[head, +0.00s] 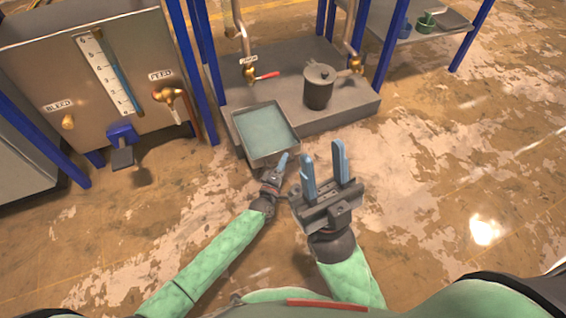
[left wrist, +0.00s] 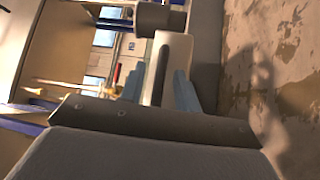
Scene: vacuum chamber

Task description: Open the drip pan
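The drip pan (head: 287,146) is a grey, square, shallow tray with a teal inside, at the front left of a low grey plinth. Its inside shows from above. My left gripper (head: 282,162) is at the pan's near edge in the head view. In the left wrist view its two blue fingers (left wrist: 160,88) stand apart, either side of a dark bar (left wrist: 161,70) in front of a pale plate. Contact with the bar cannot be told. My right gripper (head: 325,165) is open and empty, right of the pan, fingers pointing up the picture.
The grey plinth (head: 345,118) carries a dark lidded pot (head: 319,87). A valve with a red handle (head: 267,76) is above it. A steel tank (head: 85,75) with a gauge and blue legs stands left. The floor in front and to the right is clear.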

